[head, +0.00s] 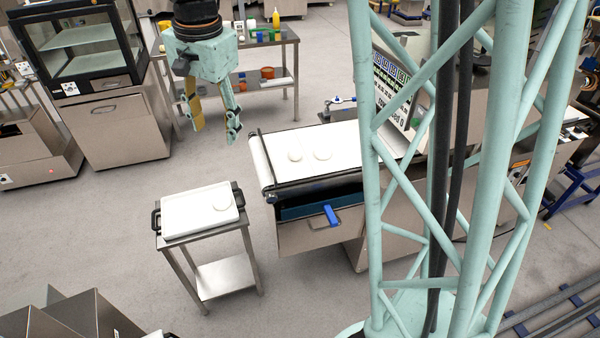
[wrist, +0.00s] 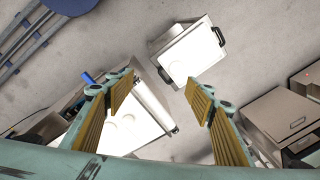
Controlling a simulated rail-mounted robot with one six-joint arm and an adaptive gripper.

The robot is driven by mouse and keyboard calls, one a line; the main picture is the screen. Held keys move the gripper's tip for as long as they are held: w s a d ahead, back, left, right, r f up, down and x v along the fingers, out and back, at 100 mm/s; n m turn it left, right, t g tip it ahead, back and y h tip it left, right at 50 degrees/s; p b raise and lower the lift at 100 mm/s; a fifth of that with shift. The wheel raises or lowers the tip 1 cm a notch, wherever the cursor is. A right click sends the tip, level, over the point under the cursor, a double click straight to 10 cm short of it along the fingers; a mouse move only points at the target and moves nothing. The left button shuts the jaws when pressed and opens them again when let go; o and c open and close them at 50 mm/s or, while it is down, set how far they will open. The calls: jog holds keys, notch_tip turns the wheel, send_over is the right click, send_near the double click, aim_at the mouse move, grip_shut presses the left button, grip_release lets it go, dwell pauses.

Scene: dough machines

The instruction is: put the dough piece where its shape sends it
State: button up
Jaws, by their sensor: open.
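Two pale dough pieces lie on the white belt (head: 345,136) of the conveyor machine in the head view: a small rounded one (head: 295,155) on the left and a slightly wider one (head: 323,153) to its right. A white tray (head: 180,222) with dark handles stands on a small steel table, with a round pale piece (head: 222,201) at its right part. My gripper (head: 215,133) hangs in the air up and left of the belt, open and empty, fingers pointing down. In the wrist view, the belt (wrist: 150,112) and the tray (wrist: 188,52) show beyond the open fingers (wrist: 161,82).
The steel table (head: 228,275) stands left of the conveyor with a floor gap between. A shelf table (head: 272,85) with bottles and coloured containers is behind. A glass-fronted cabinet (head: 85,62) stands at the back left. My lattice column hides part of the conveyor machine.

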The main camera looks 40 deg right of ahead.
jog(key=s+r+n+t, duration=0.1)
jog(key=s+r+n, duration=0.2)
jog(key=s+r, duration=0.35)
jog(key=s+r+n, duration=0.2)
jog(key=s+r, duration=0.1)
jog(key=s, duration=0.6)
jog(key=s+r+n+t, duration=0.1)
jog(key=s+n, duration=0.6)
jog(key=s, duration=1.4)
jog(key=shift+a+r, duration=0.3)
jog(key=shift+r, duration=0.2)
